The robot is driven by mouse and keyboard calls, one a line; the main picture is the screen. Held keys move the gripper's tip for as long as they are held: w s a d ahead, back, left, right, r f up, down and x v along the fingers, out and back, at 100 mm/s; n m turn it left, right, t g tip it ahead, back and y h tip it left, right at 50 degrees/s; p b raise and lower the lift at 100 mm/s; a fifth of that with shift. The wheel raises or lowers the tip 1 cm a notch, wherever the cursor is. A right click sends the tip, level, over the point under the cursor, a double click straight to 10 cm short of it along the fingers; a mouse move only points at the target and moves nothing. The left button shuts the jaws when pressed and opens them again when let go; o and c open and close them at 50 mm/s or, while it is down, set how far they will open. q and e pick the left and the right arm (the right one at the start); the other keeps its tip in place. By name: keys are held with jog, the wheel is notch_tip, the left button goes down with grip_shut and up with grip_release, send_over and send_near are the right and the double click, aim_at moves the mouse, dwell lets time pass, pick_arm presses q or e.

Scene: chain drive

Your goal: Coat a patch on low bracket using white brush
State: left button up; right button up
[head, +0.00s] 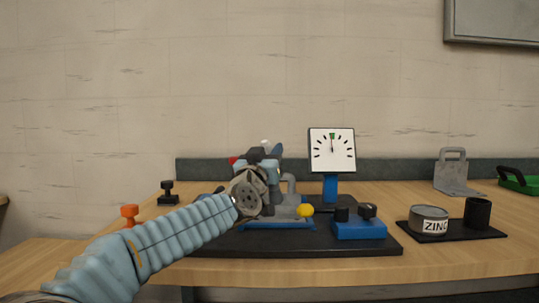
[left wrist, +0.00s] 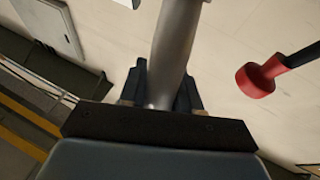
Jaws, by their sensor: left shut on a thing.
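My left gripper (head: 263,156) is over the middle of the bench in the head view, with its arm reaching in from the left. In the left wrist view its dark fingers (left wrist: 162,95) are shut on a smooth pale grey-white shaft (left wrist: 177,45), which looks like the white brush's handle. A small white tip (head: 265,143) shows above the gripper in the head view. The bristles are not clear. A grey metal bracket (head: 451,173) stands upright at the right rear; I cannot tell whether it is the low bracket. My right gripper is not in view.
A tin marked ZINC (head: 430,219) and a black cup (head: 477,212) stand on a dark mat at right. A white dial (head: 332,150), a blue box (head: 359,229) and a grey pipe (head: 290,187) stand mid-bench. A red knob (left wrist: 256,80) shows in the wrist view.

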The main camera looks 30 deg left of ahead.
pick_arm(q)
jog(key=shift+r+p, duration=0.75)
jog(key=shift+r, duration=0.5)
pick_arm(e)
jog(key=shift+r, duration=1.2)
